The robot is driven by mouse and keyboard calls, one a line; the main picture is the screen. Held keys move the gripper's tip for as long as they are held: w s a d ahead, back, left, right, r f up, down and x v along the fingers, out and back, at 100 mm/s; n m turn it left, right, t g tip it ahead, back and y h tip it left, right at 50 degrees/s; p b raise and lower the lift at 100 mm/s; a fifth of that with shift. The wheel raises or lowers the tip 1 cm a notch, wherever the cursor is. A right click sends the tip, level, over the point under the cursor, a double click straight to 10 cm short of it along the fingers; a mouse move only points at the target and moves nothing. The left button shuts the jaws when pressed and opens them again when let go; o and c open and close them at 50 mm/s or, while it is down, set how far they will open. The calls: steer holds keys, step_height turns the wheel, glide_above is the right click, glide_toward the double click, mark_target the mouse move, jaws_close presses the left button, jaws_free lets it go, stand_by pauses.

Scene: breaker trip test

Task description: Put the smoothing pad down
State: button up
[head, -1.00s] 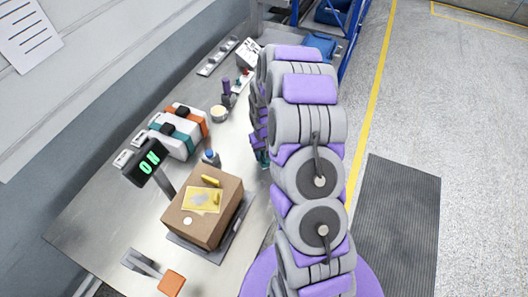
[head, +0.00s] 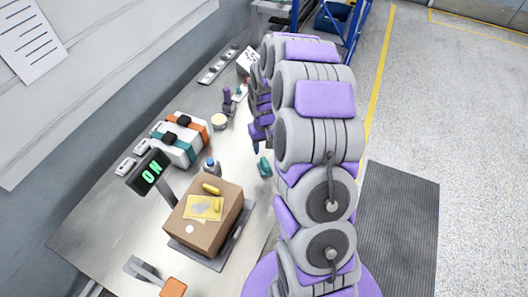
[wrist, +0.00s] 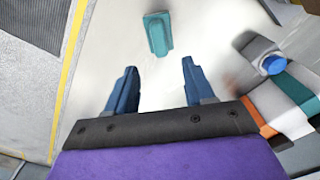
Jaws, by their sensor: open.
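The smoothing pad appears to be the small teal block (wrist: 158,33), lying on the metal bench top ahead of my fingers in the wrist view. In the head view the teal block (head: 264,167) lies on the bench near its right edge, right of the cardboard box. My gripper (wrist: 155,85) is open and empty, its two blue fingers spread apart with bare bench between them. The block is beyond the fingertips and not touching them. In the head view my gripper (head: 256,145) is partly hidden by my arm, just beyond the block.
A cardboard box (head: 229,218) with a yellow sheet sits on a grey platform. An orange-ended tool lies in front.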

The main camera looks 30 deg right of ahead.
steer(key=s+a+r+n, duration=0.1)
steer(key=s+a+r, duration=0.45)
steer(key=r, duration=0.25)
steer(key=s+a+r, duration=0.4)
steer(key=s+r, duration=0.3)
steer(key=r, duration=0.1)
steer(key=s+a+r+g, duration=0.1)
steer(key=s+a+r, duration=0.1)
steer(key=s, duration=0.8)
steer(key=s+a+r, duration=0.3)
steer(key=s, duration=0.7)
steer(key=shift+s+r+g, duration=0.3)
steer(key=shift+g, duration=0.1)
steer(key=shift+d, duration=0.1)
steer(key=shift+c, duration=1)
steer(key=shift+w, duration=0.1)
